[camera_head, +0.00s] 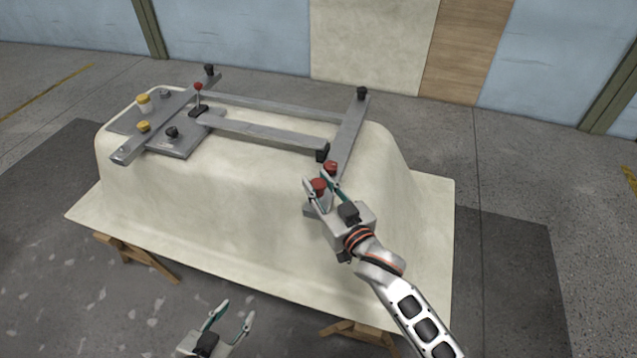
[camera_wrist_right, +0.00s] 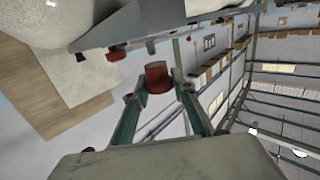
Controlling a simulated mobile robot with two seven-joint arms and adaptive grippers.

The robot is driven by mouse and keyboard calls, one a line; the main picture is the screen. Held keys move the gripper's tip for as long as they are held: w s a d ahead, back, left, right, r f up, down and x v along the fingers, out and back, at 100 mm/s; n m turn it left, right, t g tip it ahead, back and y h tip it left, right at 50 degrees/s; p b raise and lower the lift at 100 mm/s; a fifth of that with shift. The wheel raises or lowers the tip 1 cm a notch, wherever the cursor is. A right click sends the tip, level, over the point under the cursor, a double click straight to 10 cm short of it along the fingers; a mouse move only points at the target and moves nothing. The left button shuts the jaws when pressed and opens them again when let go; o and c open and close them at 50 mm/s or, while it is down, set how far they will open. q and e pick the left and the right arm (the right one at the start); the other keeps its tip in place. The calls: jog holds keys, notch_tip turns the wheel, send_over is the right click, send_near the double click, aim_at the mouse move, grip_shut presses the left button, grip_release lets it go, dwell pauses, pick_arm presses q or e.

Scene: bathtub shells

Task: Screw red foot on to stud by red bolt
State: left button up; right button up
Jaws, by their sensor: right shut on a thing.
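My right gripper (camera_head: 326,182) is shut on the red foot (camera_head: 318,186) at the near right end of the metal frame (camera_head: 345,140). In the right wrist view the red foot (camera_wrist_right: 156,76) sits between the fingertips (camera_wrist_right: 160,88). A short grey stud (camera_wrist_right: 151,47) projects from the frame bar just beyond the foot, with a small gap seeming to lie between them. The red bolt (camera_wrist_right: 116,53) is beside the stud; in the head view the red bolt (camera_head: 330,167) shows just behind the foot. My left gripper (camera_head: 232,312) is open and empty, low in front of the tub.
The frame lies on an upturned cream bathtub shell (camera_head: 240,220) on wooden trestles (camera_head: 135,257). Yellow feet (camera_head: 144,127), black feet (camera_head: 362,93) and a red-knobbed lever (camera_head: 198,88) stand up from the frame. The floor to the right (camera_head: 510,290) is clear.

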jog(key=shift+p, duration=0.95)
dwell(1.4)
jog(key=shift+f+b, duration=0.95)
jog(key=shift+f, duration=0.35)
jog(key=o, duration=1.2)
jog(key=v, duration=1.2)
